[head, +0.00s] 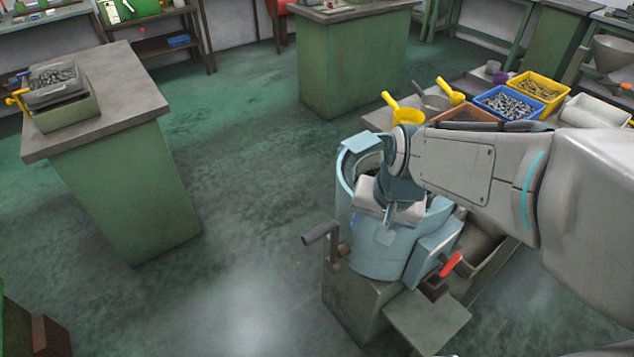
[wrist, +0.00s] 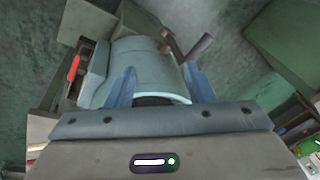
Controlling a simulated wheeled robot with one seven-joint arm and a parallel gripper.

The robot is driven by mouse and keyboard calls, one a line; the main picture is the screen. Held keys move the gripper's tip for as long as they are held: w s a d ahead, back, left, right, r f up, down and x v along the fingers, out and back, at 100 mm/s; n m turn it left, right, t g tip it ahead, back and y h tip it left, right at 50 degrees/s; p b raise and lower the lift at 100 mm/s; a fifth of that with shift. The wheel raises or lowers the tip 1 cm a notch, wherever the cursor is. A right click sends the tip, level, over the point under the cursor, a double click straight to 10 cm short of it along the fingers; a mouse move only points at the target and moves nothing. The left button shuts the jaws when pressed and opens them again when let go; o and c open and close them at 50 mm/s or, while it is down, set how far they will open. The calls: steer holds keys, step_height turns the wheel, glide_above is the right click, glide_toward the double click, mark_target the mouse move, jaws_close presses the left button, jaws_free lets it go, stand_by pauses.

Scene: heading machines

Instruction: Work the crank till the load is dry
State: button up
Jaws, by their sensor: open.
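A light blue drum machine (head: 385,258) stands on a green base, and its drum also shows in the wrist view (wrist: 148,62). A crank (head: 321,233) with a grey grip and brown arm sticks out on its left side; in the wrist view the crank (wrist: 201,46) is beyond the right finger. A red-handled lever (head: 451,265) is on the machine's right side. My gripper (head: 377,230) is open over the drum, apart from the crank, with the drum's curved wall showing between its fingers in the wrist view (wrist: 160,82). The load inside the drum is hidden.
Right of the machine, a bench holds yellow scoops (head: 406,113), a blue bin (head: 508,104) of metal pieces and a yellow bin (head: 540,91). A green cabinet (head: 125,195) at left carries a tray of parts (head: 54,84). The floor between is clear.

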mark_target(318, 230)
steer(key=w+a+f+m+p, duration=0.5)
steer(key=w+a+m, duration=0.3)
steer(key=w, duration=0.3)
steer(key=shift+g, duration=0.3)
steer(key=f, duration=0.4)
steer(key=w+a+f+b, duration=0.1)
steer(key=f, duration=0.4)
steer(key=w+f, duration=0.1)
steer(key=f, duration=0.3)
steer(key=shift+a+f+b, duration=0.2)
steer(key=shift+a+b, duration=0.1)
steer(key=shift+b, duration=0.1)
jaws_close()
